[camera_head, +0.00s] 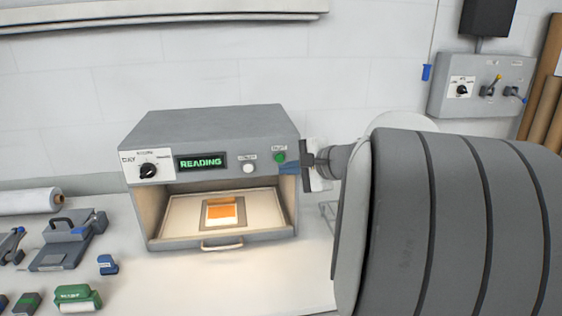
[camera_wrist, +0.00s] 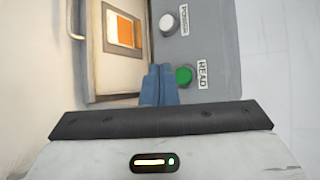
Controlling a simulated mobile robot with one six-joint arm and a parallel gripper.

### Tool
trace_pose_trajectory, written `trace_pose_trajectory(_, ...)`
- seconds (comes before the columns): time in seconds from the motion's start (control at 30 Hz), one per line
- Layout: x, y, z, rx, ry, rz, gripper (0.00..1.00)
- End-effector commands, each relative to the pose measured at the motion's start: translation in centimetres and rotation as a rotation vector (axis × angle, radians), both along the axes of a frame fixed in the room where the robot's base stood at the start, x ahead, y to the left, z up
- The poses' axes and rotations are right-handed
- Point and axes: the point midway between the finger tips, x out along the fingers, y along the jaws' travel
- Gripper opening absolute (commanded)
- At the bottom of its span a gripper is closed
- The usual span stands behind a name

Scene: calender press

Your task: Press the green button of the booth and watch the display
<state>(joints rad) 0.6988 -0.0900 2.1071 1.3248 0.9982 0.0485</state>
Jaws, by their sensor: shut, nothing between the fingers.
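The grey booth (camera_head: 225,125) stands on the white counter. An orange and white sample (camera_head: 222,211) lies on the lit drawer tray.
A dial (camera_head: 148,170) is on the booth's left front. A tray handle (camera_head: 221,245) sticks out in front. Several tools and a green block (camera_head: 78,297) lie at the left. A grey switch box (camera_head: 482,85) hangs on the wall at right.

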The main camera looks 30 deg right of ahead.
Motion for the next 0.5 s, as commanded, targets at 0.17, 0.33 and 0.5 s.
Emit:
trace_pose_trajectory(0.17, -1.8, 0.5, -0.1, 0.000, -0.001, 0.000, 0.00)
trace_pose_trajectory(0.33, -2.7, 0.8, -0.1, 0.002, 0.001, -0.001, 0.00)
trace_pose_trajectory(0.5, -2.7, 0.8, 0.0, 0.001, 0.001, 0.001, 0.00)
